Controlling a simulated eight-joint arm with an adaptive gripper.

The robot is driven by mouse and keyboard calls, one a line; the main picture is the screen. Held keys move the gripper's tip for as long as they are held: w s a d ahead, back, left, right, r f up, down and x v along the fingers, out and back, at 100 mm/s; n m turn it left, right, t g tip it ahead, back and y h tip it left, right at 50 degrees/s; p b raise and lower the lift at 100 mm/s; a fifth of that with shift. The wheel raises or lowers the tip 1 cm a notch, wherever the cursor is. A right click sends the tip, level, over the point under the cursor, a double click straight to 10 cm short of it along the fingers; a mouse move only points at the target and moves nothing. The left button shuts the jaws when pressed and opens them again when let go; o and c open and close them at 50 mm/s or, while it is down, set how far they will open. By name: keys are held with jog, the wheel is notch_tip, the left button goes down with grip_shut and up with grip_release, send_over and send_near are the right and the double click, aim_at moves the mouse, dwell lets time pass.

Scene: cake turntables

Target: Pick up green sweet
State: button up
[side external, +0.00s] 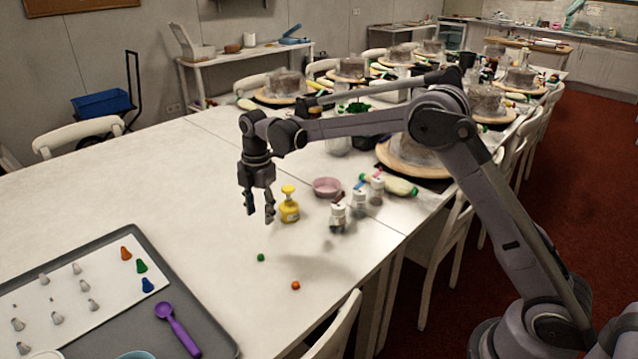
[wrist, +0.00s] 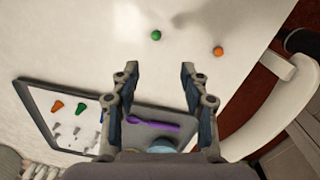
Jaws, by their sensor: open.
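A small round green sweet (side external: 261,257) lies on the white table in the side view, in front of my gripper and to the left of an orange sweet (side external: 296,285). In the wrist view the green sweet (wrist: 156,35) is ahead of the fingertips, near the top middle, with the orange sweet (wrist: 218,51) to its right. My gripper (side external: 259,216) points down above the table, beside a yellow bottle. In the wrist view my gripper (wrist: 158,72) has its fingers apart with nothing between them. It is clear of the green sweet.
A yellow bottle (side external: 289,207) stands close to my gripper's right, with a pink bowl (side external: 327,187) and small jars (side external: 338,216) beyond. A grey tray (side external: 209,318) with piping tips and a purple scoop (side external: 178,329) lies front left. The table around the sweets is bare.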

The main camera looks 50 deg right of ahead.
jog(key=n, duration=0.2)
send_over(261, 254)
notch_tip(261, 254, down, 4)
jog(key=shift+g, duration=0.3)
jog(key=shift+f, duration=5.35)
jog(key=c, duration=0.8)
